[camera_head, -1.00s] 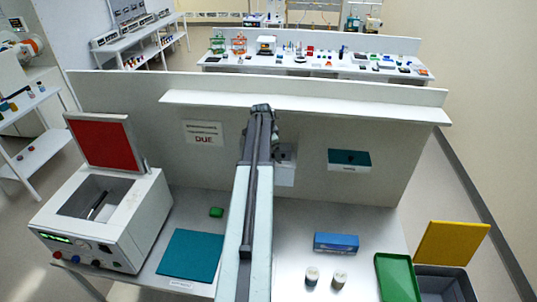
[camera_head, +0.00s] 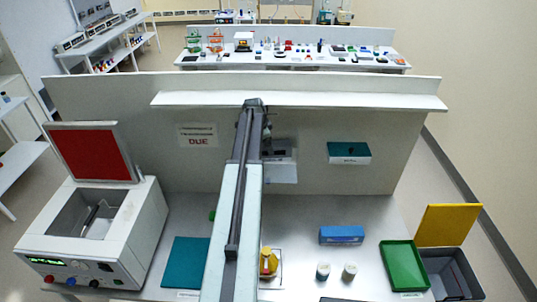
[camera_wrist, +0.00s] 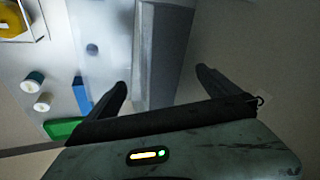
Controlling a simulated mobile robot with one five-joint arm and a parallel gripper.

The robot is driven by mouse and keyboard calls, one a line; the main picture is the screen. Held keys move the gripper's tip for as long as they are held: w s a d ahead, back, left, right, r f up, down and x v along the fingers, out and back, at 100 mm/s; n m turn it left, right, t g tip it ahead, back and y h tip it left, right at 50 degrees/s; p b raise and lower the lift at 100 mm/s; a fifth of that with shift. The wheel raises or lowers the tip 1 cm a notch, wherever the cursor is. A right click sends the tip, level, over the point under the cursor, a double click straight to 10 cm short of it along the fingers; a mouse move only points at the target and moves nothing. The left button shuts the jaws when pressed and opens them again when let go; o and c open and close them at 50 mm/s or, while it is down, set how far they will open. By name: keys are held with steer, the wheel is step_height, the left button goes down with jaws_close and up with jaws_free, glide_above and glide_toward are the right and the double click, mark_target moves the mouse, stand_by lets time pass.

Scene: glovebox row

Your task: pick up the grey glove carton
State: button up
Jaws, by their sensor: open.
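The grey glove carton (camera_head: 281,147) is at the upright back panel, just right of my arm and partly hidden by it in the head view. In the wrist view a grey box face (camera_wrist: 160,50), which looks like this carton, lies between and ahead of my fingers. My gripper (camera_wrist: 163,88) is open, with one dark finger on each side of this face. I cannot tell whether either finger touches it. In the head view my gripper's fingertips are hidden behind my arm.
A teal-topped box (camera_head: 349,153) hangs on the panel to the right, under a long white shelf (camera_head: 300,101). On the bench are a blue box (camera_head: 341,235), two small jars, a green tray (camera_head: 404,266), a yellow object (camera_head: 268,262) and a red-lidded machine (camera_head: 95,225).

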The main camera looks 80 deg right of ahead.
steer(key=shift+s+d+f, duration=0.1)
steer(key=shift+d+f, duration=0.2)
steer(key=shift+f, duration=0.3)
steer(key=b+x, duration=0.4)
steer(key=x, duration=0.1)
steer(key=shift+s+d+b, duration=0.15)
steer(key=shift+s+b, duration=0.15)
steer(key=shift+b, duration=0.1)
steer(key=shift+r, duration=0.15)
steer(key=c, duration=1.9)
